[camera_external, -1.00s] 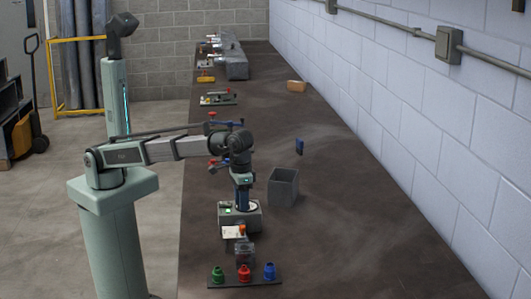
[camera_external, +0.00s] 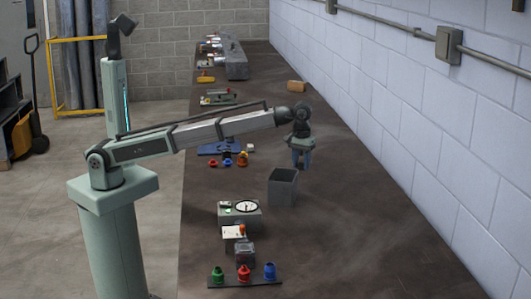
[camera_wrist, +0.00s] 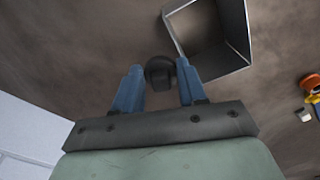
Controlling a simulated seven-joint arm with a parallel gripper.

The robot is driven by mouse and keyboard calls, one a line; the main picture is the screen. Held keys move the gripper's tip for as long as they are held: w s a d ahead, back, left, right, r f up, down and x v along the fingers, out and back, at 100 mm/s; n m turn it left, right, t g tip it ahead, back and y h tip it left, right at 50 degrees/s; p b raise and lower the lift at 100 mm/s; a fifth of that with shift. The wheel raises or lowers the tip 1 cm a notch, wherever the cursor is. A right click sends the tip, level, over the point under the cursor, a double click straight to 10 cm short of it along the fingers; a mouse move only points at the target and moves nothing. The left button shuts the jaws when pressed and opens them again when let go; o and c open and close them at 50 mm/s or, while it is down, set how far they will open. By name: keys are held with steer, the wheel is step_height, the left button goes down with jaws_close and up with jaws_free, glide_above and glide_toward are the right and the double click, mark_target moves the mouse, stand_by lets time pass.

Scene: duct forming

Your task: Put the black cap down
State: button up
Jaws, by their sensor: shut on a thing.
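The black cap (camera_wrist: 160,72) is a small dark round piece between the two blue fingertips of my gripper (camera_wrist: 160,80) in the wrist view. My gripper is shut on it. In the external view my gripper (camera_external: 301,163) points down above the table, just behind and to the right of the open grey bin. The cap cannot be made out in the external view. Its height above the table is hard to judge.
The open-topped grey bin (camera_external: 283,188) stands close by; its rim (camera_wrist: 215,75) shows in the wrist view. A box with a round dial (camera_external: 240,214) and a rack with green, red and blue pieces (camera_external: 244,281) lie nearer. Open table (camera_external: 350,215) lies to the right.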

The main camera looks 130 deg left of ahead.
steer(key=s+a+n, duration=0.3)
steer(key=s+a, duration=0.5)
steer(key=a, duration=0.4)
steer(key=s+a+n, duration=0.2)
steer(key=s+a, duration=0.5)
steer(key=a, duration=0.6)
steer(key=s+a+n, duration=0.3)
steer(key=s+a, duration=0.5)
steer(key=a, duration=0.4)
steer(key=shift+a+f, duration=0.1)
steer(key=shift+f, duration=7.6)
steer(key=o, duration=1)
steer(key=shift+o, duration=0.2)
step_height(320, 180, up, 12)
